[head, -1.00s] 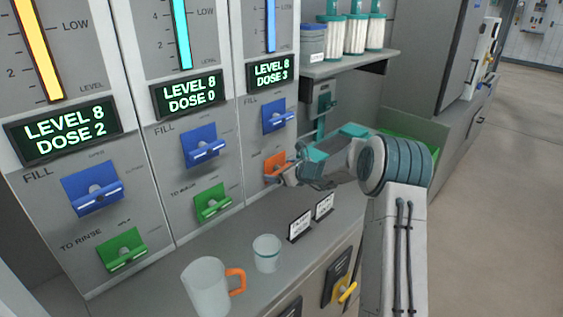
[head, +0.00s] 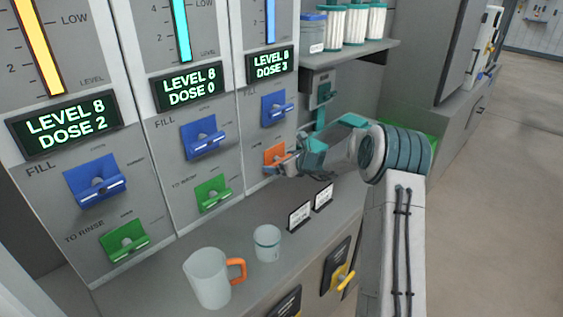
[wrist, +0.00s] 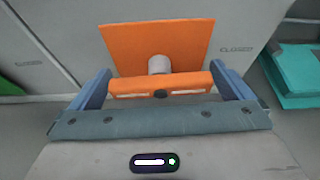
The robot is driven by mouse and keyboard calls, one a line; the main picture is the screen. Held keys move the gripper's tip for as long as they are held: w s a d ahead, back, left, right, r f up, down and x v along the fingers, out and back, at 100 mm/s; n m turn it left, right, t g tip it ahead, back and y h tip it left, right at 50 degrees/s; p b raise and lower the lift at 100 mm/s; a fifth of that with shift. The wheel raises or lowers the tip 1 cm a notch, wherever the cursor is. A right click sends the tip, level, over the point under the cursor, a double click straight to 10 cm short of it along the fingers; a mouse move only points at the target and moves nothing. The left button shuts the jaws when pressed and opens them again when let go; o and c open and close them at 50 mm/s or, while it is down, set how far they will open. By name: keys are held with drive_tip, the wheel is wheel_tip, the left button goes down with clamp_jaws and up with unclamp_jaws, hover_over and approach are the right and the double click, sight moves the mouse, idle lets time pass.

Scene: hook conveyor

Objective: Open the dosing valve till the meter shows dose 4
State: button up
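The orange valve (head: 275,155) is low on the third panel from the left, under a blue valve (head: 276,107). My gripper (head: 282,166) is at the orange valve. In the wrist view, the orange plate (wrist: 158,42) with its grey stem stands ahead, and its handle bar (wrist: 180,83) lies between the fingers of my gripper (wrist: 160,88). A fingertip is against each end of the bar. Part of the valve is hidden by the gripper in the head view.
Two other panels read DOSE 2 (head: 66,127) and DOSE 0 (head: 190,88), with blue and green valves. A mug with an orange handle (head: 208,278) and a cup (head: 267,244) stand on the counter. Two small signs (head: 300,216) stand near my arm. A shelf (head: 350,55) juts out above.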

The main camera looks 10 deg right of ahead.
drive_tip(key=b+v, duration=0.1)
drive_tip(key=v, duration=1.3)
drive_tip(key=shift+f, duration=0.15)
drive_tip(key=shift+w, duration=0.1)
drive_tip(key=s+a+r+n+g, duration=0.2)
drive_tip(key=s+a+n+g, duration=0.1)
drive_tip(key=s+a+n, duration=0.5)
drive_tip(key=s+a+r+n+g, duration=0.25)
drive_tip(key=s+n, duration=0.35)
drive_tip(key=s, duration=0.3)
drive_tip(key=s+d+n+g+h+p, duration=0.2)
drive_tip(key=s+d+n+h, duration=0.2)
drive_tip(key=s+n, duration=1)
drive_tip(key=s+h, duration=0.3)
drive_tip(key=s, duration=0.4)
drive_tip(key=shift+r+g+h, duration=0.3)
drive_tip(key=shift+r+g, duration=0.05)
drive_tip(key=shift+r, duration=0.05)
